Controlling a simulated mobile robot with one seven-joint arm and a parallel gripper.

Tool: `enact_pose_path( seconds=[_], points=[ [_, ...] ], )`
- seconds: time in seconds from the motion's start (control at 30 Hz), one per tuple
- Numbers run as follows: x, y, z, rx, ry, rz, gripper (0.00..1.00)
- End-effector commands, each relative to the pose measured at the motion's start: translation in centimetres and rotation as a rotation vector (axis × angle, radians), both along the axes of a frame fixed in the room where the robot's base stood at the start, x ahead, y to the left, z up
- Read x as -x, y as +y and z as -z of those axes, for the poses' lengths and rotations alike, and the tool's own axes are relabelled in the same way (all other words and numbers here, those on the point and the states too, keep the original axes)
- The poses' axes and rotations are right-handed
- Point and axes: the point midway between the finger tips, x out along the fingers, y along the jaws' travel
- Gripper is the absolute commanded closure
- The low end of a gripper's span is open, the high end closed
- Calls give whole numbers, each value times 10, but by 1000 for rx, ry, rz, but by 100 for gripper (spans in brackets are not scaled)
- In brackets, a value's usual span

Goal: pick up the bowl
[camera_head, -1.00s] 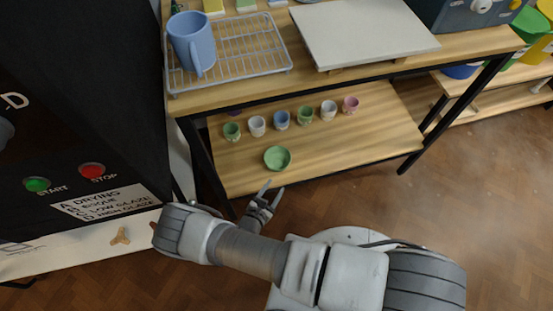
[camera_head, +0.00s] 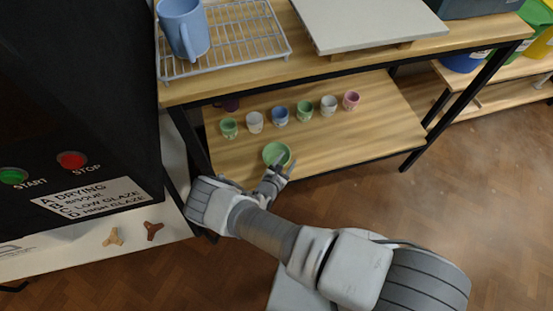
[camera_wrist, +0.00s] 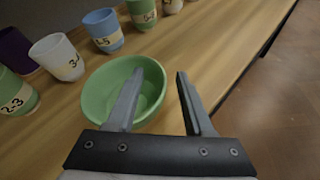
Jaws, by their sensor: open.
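A green bowl (camera_head: 277,153) sits upright on the lower wooden shelf (camera_head: 340,140), near its front edge. My gripper (camera_head: 285,163) is open at the bowl's near right side. In the wrist view my gripper (camera_wrist: 158,75) has its left finger over the bowl's inside and its right finger outside the rim, over bare shelf. Nothing is held between the fingers. I cannot tell whether either finger touches the bowl.
Several small cups stand in a row behind the bowl, among them a blue cup (camera_head: 280,116) and a white cup (camera_head: 255,121). The upper shelf (camera_head: 300,66) with a wire rack (camera_head: 235,42) and a blue mug (camera_head: 184,28) overhangs them. A black table leg (camera_head: 190,140) stands left.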

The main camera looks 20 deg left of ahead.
Motion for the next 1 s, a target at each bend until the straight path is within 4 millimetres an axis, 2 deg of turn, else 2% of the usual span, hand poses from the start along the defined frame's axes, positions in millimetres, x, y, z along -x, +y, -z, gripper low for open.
enact_pose_path(
  seconds=[0.07,0.27,0.53,1.0],
  points=[
    [-5,0,3,-1,0,-1,48],
    [-5,0,2,0,0,-1,50],
    [-5,0,2,0,0,-1,98],
    [-5,-1,2,0,0,-1,100]
  ],
)
